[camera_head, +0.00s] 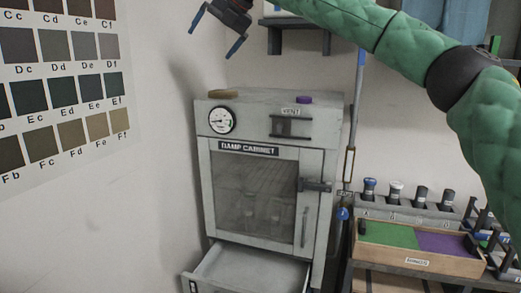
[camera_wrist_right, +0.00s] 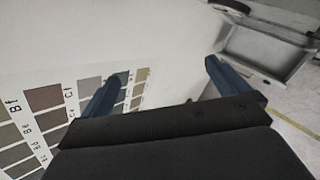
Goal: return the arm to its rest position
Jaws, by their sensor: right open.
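My right arm (camera_head: 345,22), in a green quilted sleeve, reaches in from the upper right of the head view. My right gripper (camera_head: 217,34) is at the top edge, above and in front of the grey damp cabinet (camera_head: 204,175), and apart from it. Its two dark blue fingers are spread with nothing between them. The right wrist view also shows the open, empty fingers, with the white wall and colour chart behind. My left arm and gripper are not in view.
The cabinet door (camera_head: 255,195) looks shut; the drawer (camera_head: 250,268) below it stands open. A dial (camera_head: 222,120) and vent slot (camera_head: 291,126) are on its front. A colour chart (camera_head: 62,85) hangs at left. A wooden tray (camera_head: 417,262) and rack of bottles stand at right.

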